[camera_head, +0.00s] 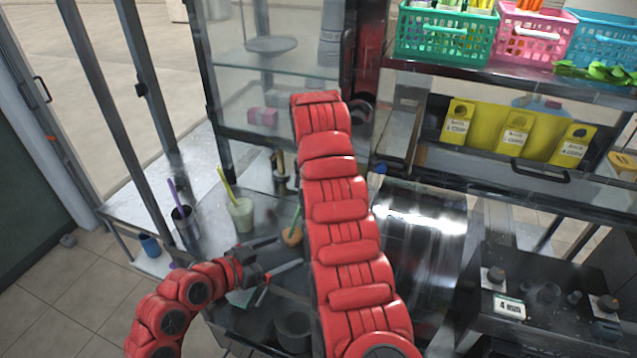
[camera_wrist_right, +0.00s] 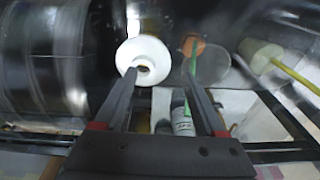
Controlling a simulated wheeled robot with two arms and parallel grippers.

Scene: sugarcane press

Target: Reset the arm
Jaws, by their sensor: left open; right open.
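My left gripper (camera_head: 288,253) comes in from the lower left in the head view. Its two dark fingers are spread and nothing shows between them. My right arm rises as a thick red column through the middle of the head view and hides its own gripper there. In the right wrist view my right gripper (camera_wrist_right: 160,80) has its fingers apart. A white round piece with a hole (camera_wrist_right: 147,58) shows beyond the left finger. An orange cup-like thing (camera_wrist_right: 192,46) with a green straw shows beyond the right finger; contact cannot be told.
A pale drink cup (camera_head: 242,214) with a yellow-green straw and a dark cup (camera_head: 184,222) with a purple straw stand on the left counter. A shiny metal drum (camera_head: 420,232) lies right of my right arm. Coloured baskets (camera_head: 446,37) stand on the upper shelf.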

